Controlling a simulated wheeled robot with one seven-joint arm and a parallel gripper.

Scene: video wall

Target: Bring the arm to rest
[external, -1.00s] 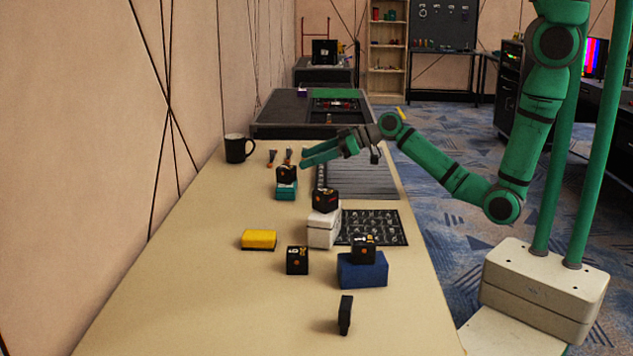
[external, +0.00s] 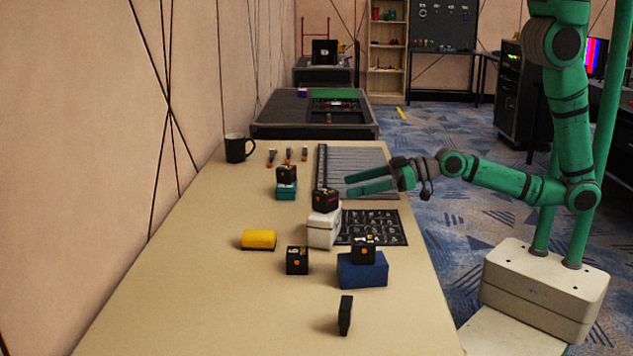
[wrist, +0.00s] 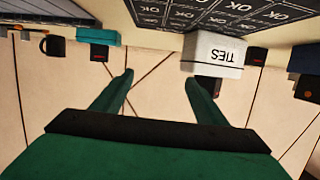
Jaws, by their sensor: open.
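My gripper (external: 348,186) is open and empty, its two green fingers pointing left over the table beside the grey ribbed mat. It sits above and to the right of the white box (external: 323,230), which has a black cube (external: 325,200) on top. In the wrist view my gripper (wrist: 159,77) has its fingers spread with nothing between them.
A teal box (external: 286,191) carries a black cube (external: 286,174). A blue box (external: 362,272) carries another cube (external: 363,251). The near left is clear.

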